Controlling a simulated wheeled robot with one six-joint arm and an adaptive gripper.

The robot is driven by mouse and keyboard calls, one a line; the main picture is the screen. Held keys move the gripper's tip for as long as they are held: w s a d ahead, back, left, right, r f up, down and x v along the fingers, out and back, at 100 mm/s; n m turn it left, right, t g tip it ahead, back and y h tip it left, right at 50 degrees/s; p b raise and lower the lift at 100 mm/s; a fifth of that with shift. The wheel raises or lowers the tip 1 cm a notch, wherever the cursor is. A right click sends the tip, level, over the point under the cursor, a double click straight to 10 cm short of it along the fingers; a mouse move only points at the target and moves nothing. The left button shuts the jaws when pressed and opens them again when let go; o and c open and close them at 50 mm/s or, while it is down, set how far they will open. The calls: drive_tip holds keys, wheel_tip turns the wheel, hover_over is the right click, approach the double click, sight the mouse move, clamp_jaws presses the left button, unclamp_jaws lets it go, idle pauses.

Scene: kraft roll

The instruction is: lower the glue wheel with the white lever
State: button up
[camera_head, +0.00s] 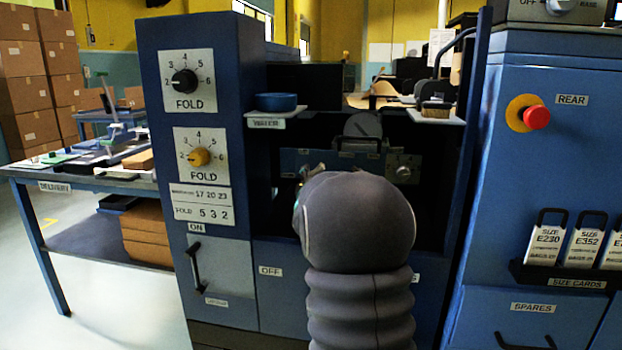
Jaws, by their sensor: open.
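A round grey disc (362,125), possibly the glue wheel, shows in the dark recess of the blue machine, just above and behind my arm. I cannot make out a white lever for certain; my arm covers much of the recess. My arm's dark grey rounded link (358,222) fills the lower middle of the view, in front of the machine. My gripper is hidden behind this link, so its place relative to the wheel does not show. A small metallic part (310,171) shows just above the link's left side; I cannot tell what it is.
The blue cabinet (212,130) with two FOLD dials stands left of the recess. A blue bowl (277,102) and a brush (436,108) sit on small shelves. A cabinet with a red button (536,118) stands right. The delivery table (75,180) is at left.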

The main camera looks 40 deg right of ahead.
drive_tip(key=shift+a, duration=0.1)
drive_tip(key=v, duration=1.2)
drive_tip(key=s+a+f+m+g+y, duration=0.2)
drive_tip(key=s+a+m+y, duration=0.25)
drive_tip(key=a, duration=0.55)
drive_tip(key=s+a+f+m+g+y, duration=0.2)
drive_tip(key=s+a+m+y, duration=0.25)
drive_tip(key=a, duration=0.55)
drive_tip(key=s+a+f+m+g, duration=0.2)
drive_tip(key=s+a+m, duration=0.1)
drive_tip(key=s, duration=0.3)
drive_tip(key=s+a+f+m+g+y, duration=0.1)
drive_tip(key=s+a+f+m+g, duration=0.1)
drive_tip(key=s, duration=0.5)
drive_tip(key=s+a+f+m+g+y, duration=0.1)
drive_tip(key=s+a+f+m+g, duration=0.1)
drive_tip(key=s, duration=0.5)
drive_tip(key=shift+s+a+f+m, duration=0.15)
drive_tip(key=shift+a+f+m, duration=0.6)
drive_tip(key=shift+m, duration=0.45)
drive_tip(key=shift+r, duration=0.1)
